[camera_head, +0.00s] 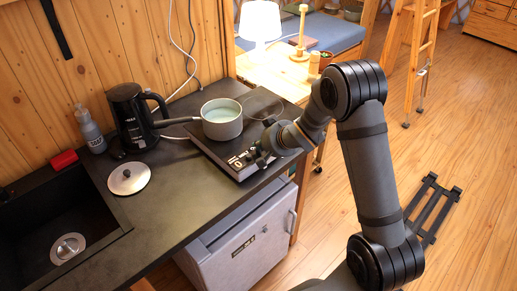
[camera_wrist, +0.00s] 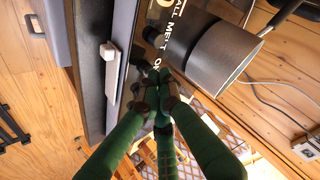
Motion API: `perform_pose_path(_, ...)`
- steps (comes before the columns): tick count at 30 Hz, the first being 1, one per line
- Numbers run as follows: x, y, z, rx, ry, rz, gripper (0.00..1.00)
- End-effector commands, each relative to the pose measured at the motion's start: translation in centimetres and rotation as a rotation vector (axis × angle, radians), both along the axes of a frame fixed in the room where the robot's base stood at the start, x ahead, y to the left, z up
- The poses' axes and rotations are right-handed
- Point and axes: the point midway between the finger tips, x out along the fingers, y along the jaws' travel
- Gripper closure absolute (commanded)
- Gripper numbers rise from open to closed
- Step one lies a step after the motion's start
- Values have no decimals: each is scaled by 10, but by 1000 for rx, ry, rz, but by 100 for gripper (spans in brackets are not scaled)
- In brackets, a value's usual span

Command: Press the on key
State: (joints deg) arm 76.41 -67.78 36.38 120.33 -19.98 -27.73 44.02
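The black cooktop (camera_head: 216,148) lies on the dark counter, with a control strip (camera_head: 238,166) along its front edge. In the wrist view, white lettering (camera_wrist: 172,45) shows on this strip, cut off in places. The on key cannot be picked out clearly; my fingertips cover part of the strip. My gripper (camera_head: 260,156) is at the strip's right part, very close to its surface; I cannot tell whether it touches. In the wrist view, the green fingers with dark tips of my gripper (camera_wrist: 164,88) come together, with nothing seen between them.
A grey pot (camera_head: 222,120) with light contents stands on the cooktop, its handle pointing left; it is close beside my fingers in the wrist view (camera_wrist: 222,60). A black kettle (camera_head: 132,117), a lid (camera_head: 129,178) and a sink (camera_head: 50,235) are to the left.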

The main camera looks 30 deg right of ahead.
Motion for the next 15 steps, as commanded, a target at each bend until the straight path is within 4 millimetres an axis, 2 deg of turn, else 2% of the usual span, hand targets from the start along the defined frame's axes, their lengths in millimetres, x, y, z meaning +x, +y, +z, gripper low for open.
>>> perform_pose_path(9,0,0,15,0,1,-1,100)
perform_pose_path(15,0,0,15,0,1,-1,100)
